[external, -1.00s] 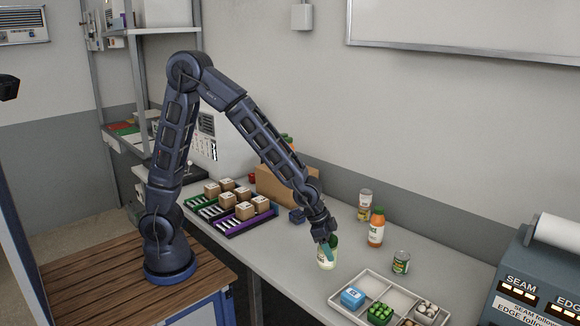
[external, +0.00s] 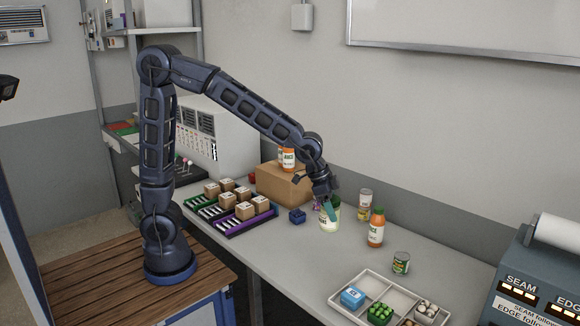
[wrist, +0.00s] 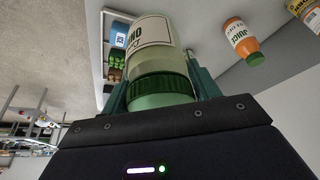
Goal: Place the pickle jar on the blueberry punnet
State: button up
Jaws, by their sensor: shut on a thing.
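My gripper (external: 328,203) is shut on a pale jar with a dark green lid (external: 329,222), taken as the pickle jar, and holds it above the table. In the wrist view the fingers (wrist: 162,92) grip it near its lid, and the jar (wrist: 160,62) fills the top middle; its label shows only in part. A small dark blue block-like thing (external: 297,216), which looks like the blueberry punnet, sits on the table left of the held jar, in front of the cardboard box. Its contents are too small to tell.
A cardboard box (external: 278,186) carries an orange-labelled jar (external: 287,161). A divided tray (external: 341,309) holds several goods in front. Crates of small boxes (external: 232,229) stand left.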

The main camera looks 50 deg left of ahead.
jog(key=w+a+r+n+t+y, duration=0.1)
jog(key=w+a+r+n, duration=0.25)
jog(key=w+a, duration=1.1)
jog(key=n+y, duration=0.1)
jog(key=n, duration=0.2)
send_over(299, 212)
jog(key=shift+t, duration=0.3)
notch_tip(299, 212, down, 19)
jog(key=shift+r, duration=0.1)
jog(key=o, duration=1.3)
jog(key=shift+o, duration=0.2)
